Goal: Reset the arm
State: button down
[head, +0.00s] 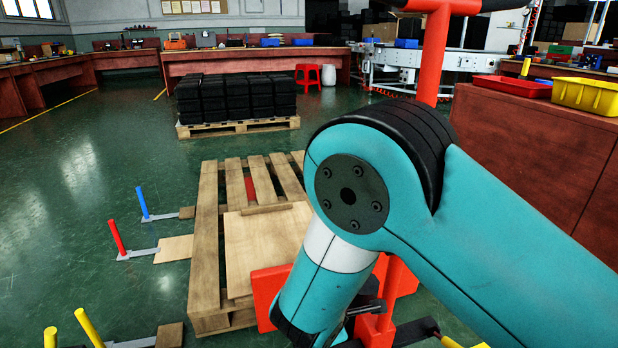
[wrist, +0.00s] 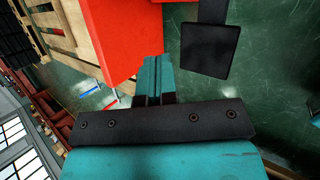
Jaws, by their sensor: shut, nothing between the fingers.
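My gripper (wrist: 155,80) shows in the wrist view as two teal fingers side by side, shut, with nothing between them. A black bar with screws lies across their base. In the head view my teal arm (head: 345,195) bends at a black-ringed joint and its lower link points down in front of a wooden pallet. The gripper itself is hidden or unclear there. A red panel (wrist: 115,35) is close beyond the fingers in the wrist view, with a black square plate (wrist: 208,50) to its right. I cannot tell whether anything touches the fingers.
The wooden pallet (head: 207,250) holds a flat board. Red (head: 118,238) and blue (head: 143,203) posts stand left of it. A pallet of black crates (head: 235,98) stands behind. A red-brown bench (head: 530,130) with a yellow bin (head: 587,95) is at right. Left floor is mostly clear.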

jog(key=s+d+r+m+g+y, duration=0.1)
jog(key=s+d+r+m+g, duration=0.15)
jog(key=r, duration=0.45)
jog(key=s+d+r+m+g+y, duration=0.1)
jog(key=s+d+r+m, duration=0.1)
jog(key=s+r+m, duration=0.3)
jog(key=d+r+m+g+y, duration=0.1)
jog(key=d+r+m+g, duration=0.15)
jog(key=r, duration=0.55)
jog(key=s+d+r+m+g+y+p, duration=0.1)
jog(key=s+d+r+m, duration=0.1)
jog(key=s+r, duration=0.4)
jog(key=s+d+r+m+y+p, duration=0.1)
jog(key=s+d+r+m+y, duration=0.15)
jog(key=s+r, duration=0.45)
notch_tip(320, 180, up, 35)
jog(key=s+p, duration=0.1)
jog(key=p, duration=3.6)
jog(key=shift+s+a+r+h+p, duration=0.15)
jog(key=shift+s+a+h+p, duration=0.15)
jog(key=shift+h, duration=0.05)
